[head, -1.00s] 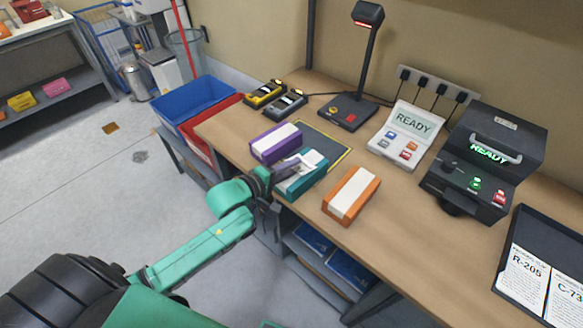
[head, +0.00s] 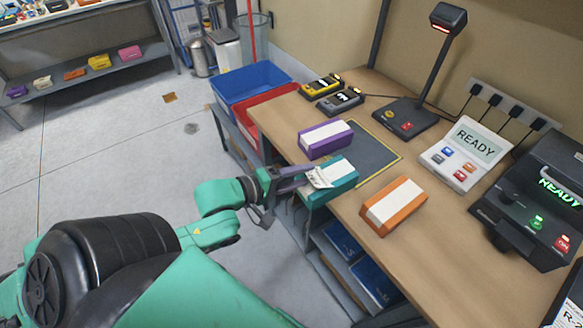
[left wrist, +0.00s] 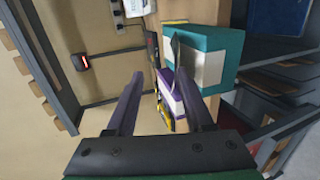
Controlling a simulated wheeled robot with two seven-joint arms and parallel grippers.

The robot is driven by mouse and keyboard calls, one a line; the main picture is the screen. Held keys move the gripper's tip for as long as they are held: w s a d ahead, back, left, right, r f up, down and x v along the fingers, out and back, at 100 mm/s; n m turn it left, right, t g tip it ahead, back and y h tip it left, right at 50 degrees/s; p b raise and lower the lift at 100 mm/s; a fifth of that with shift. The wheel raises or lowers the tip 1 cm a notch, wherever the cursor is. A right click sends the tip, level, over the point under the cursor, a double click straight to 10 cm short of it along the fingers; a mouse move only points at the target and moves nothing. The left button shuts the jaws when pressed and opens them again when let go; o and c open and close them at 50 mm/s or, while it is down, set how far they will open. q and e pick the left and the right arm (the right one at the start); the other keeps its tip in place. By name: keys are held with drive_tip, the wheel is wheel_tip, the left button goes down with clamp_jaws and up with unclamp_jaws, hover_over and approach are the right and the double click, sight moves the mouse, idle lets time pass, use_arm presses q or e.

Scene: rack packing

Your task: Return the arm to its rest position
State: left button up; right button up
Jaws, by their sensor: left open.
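My left arm reaches in from the lower left in the head view. Its gripper (head: 300,180) is open and empty, with its fingertips at the near left end of a teal box (head: 338,178) with a white label. In the left wrist view the two fingers (left wrist: 158,85) stand apart. The teal box (left wrist: 192,60) shows beyond the right finger, and a purple box (left wrist: 170,90) shows farther off between them. Whether a fingertip touches the teal box I cannot tell. My right gripper is not in view.
The wooden table (head: 290,115) also bears a purple box (head: 325,139), an orange box (head: 394,206), two handheld devices, a scanner stand (head: 400,118) and a READY panel (head: 468,150). Blue (head: 250,84) and red bins stand at its left end. Open floor lies left of the table.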

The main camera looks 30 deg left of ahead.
use_arm(q)
drive_tip(key=v, duration=0.3)
drive_tip(key=shift+r, duration=0.1)
idle(0.3)
